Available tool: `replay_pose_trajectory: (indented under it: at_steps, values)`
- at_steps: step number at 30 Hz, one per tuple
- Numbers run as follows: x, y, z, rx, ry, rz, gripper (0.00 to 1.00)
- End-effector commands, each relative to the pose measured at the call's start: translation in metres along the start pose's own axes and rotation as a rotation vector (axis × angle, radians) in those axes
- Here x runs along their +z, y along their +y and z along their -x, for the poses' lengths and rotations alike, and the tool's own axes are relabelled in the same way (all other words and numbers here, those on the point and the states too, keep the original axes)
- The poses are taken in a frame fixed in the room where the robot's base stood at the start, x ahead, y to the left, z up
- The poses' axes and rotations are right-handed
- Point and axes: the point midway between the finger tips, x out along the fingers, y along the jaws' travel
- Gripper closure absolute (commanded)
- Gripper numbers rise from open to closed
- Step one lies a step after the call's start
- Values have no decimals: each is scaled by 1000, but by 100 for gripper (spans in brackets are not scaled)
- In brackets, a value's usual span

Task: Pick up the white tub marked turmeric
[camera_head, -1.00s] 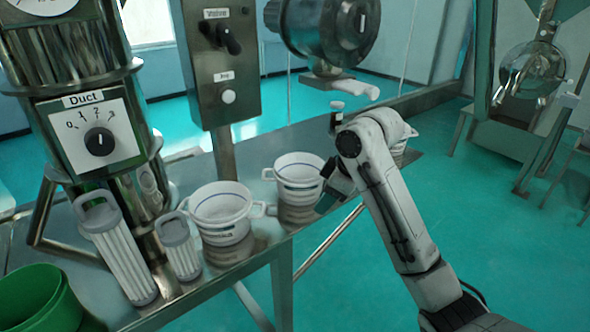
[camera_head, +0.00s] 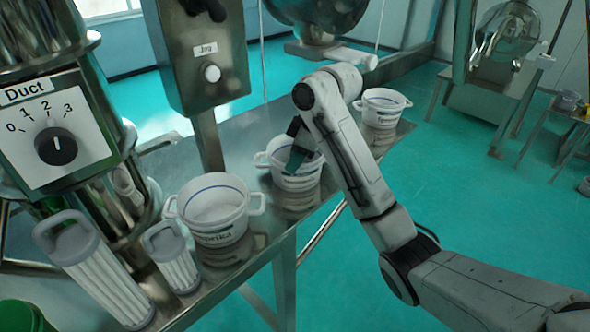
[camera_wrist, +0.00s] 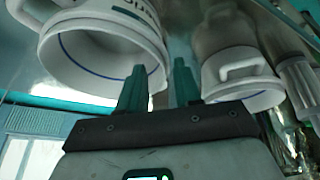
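Three white two-handled tubs stand in a row on the metal table. The far right tub (camera_head: 384,99) has a small dark label that seems to begin with T but is too blurred to read fully. The middle tub (camera_head: 276,180) is partly hidden by my gripper (camera_head: 299,152), and its label cannot be read. The near left tub (camera_head: 217,215) has a label ending in "rika". My gripper is at the middle tub's rim; contact cannot be told. In the wrist view, my gripper's fingers (camera_wrist: 158,88) are apart with nothing between them, near a large tub rim (camera_wrist: 62,60).
The metal table (camera_head: 262,118) runs back to the right. Two ribbed grey-white cylinders (camera_head: 95,270) with handles stand at left, by the machine with the Duct dial (camera_head: 57,148). A switch box (camera_head: 205,70) on a post stands behind the tubs. Open floor (camera_head: 470,190) lies right.

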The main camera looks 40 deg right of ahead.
Motion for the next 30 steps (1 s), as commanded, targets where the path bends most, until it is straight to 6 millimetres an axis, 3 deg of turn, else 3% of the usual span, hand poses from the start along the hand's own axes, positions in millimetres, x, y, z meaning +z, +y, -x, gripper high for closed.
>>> replay_pose_trajectory:
  at_steps: [5,15,23,30]
  values:
    - [1,0,-10,-2,-2,-2,67]
    - [2,1,-53,-1,-2,-2,67]
    - [2,1,-56,1,-1,0,67]
    - [2,1,-56,1,-1,0,88]
